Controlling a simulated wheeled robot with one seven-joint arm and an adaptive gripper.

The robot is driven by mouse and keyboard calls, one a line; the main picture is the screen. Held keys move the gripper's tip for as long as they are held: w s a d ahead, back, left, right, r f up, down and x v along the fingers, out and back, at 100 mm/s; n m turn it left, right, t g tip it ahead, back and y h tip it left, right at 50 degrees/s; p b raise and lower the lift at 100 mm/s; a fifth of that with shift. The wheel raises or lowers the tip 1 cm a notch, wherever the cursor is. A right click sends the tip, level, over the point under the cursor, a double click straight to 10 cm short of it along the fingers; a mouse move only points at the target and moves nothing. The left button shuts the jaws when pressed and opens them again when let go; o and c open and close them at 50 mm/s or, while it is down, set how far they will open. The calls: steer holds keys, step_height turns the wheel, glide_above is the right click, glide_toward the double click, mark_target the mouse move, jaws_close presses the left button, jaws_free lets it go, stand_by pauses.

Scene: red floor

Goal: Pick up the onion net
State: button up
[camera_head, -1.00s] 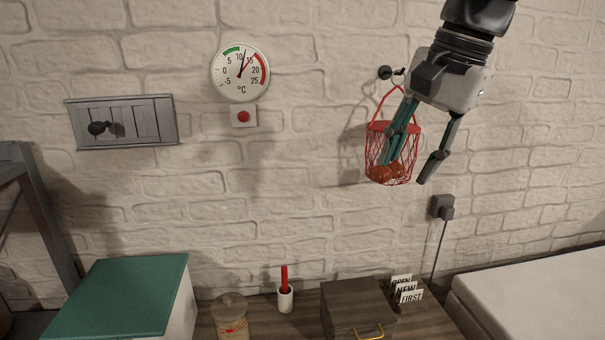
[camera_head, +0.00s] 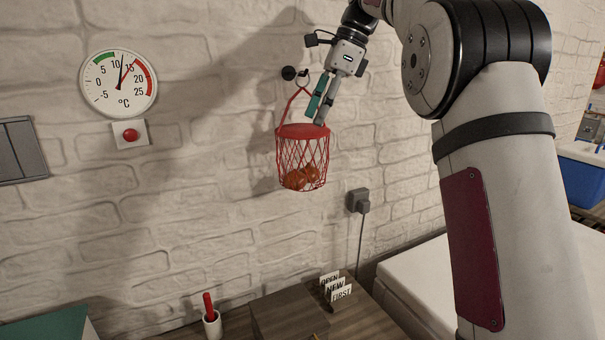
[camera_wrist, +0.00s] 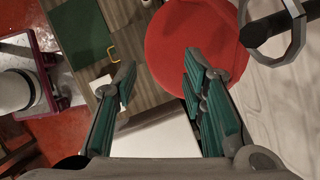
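The onion net (camera_head: 318,152) is a red mesh basket with a red round top and brown-orange onions in its bottom. It hangs by a red strap from a dark wall hook (camera_head: 290,73). My gripper (camera_head: 317,112) is just above the net's top, pointing down, beside the strap. In the wrist view the fingers (camera_wrist: 160,85) are spread apart with nothing between them. The net's red top (camera_wrist: 190,45) shows beyond the right finger, and a metal ring (camera_wrist: 272,35) is at the upper right. Whether a finger touches the net cannot be told.
The white brick wall is close behind the net. A thermometer (camera_head: 118,84) and red button (camera_head: 130,134) are to the left; a plugged-in socket (camera_head: 359,201) is below right. A wooden box (camera_head: 288,315), small signs (camera_head: 336,290) and a cup (camera_head: 212,324) stand below.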

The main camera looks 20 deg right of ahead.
glide_toward(298, 175)
steer(key=shift+w+a+f+p, duration=0.2)
steer(key=shift+a, duration=0.25)
steer(key=shift+w+a+f+p, duration=0.2)
steer(key=shift+a+f, duration=0.05)
steer(key=shift+a, duration=0.15)
steer(key=x, duration=0.2)
steer(key=p+x, duration=0.1)
steer(key=x, duration=0.1)
steer(key=shift+s, duration=0.25)
steer(key=shift+w+a+f+p, duration=0.15)
steer(key=shift+a+f+p, duration=0.15)
steer(key=shift+f, duration=0.25)
jaws_close()
steer(key=shift+r, duration=0.1)
